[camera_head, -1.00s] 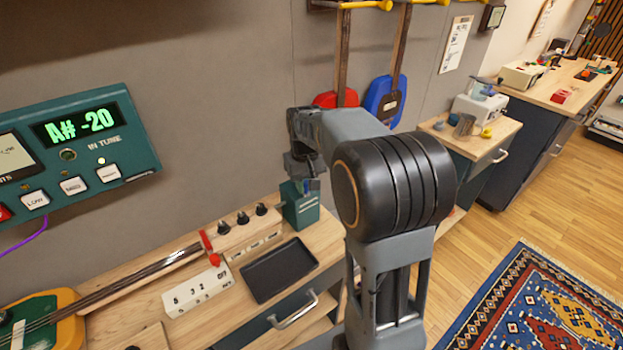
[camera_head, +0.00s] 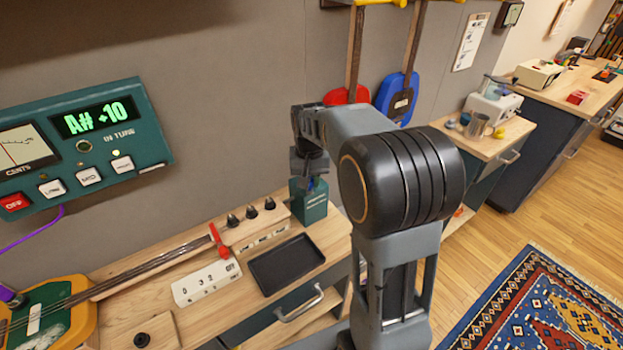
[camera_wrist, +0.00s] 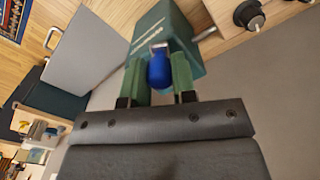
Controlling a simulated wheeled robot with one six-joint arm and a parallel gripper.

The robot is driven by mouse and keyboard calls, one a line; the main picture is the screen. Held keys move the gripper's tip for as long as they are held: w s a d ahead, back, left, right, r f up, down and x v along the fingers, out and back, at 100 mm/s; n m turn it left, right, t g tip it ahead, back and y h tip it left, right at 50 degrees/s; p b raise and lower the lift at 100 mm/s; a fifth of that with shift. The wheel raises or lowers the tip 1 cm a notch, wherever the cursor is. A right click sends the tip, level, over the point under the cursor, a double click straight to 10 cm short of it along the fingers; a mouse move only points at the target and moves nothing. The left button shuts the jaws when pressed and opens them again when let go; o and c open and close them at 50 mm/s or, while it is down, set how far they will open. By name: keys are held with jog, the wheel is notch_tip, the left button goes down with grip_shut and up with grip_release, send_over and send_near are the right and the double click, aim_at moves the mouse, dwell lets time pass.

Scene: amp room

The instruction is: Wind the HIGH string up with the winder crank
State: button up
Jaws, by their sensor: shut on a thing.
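My gripper (camera_wrist: 160,82) is shut on the blue knob (camera_wrist: 160,70) of the winder crank, one green finger on each side. The teal winder box (camera_wrist: 176,28) is right beyond the knob. In the head view the winder box (camera_head: 309,205) stands at the bench's back right, with my gripper (camera_head: 314,183) at its top; my arm partly hides it. The instrument's neck with its strings (camera_head: 150,262) runs along the bench to a red piece (camera_head: 217,240). I cannot tell which string is HIGH. The tuner (camera_head: 85,140) reads A# +10, and a small yellow light glows above its right button.
A side table (camera_head: 480,140) with a mug stands to the right. A patterned rug (camera_head: 540,310) lies on the open wooden floor.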

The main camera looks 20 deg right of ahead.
jog(key=shift+r, duration=0.1)
jog(key=o, duration=0.9)
notch_tip(320, 180, up, 14)
jog(key=shift+f+p, duration=0.15)
jog(key=shift+p, duration=0.15)
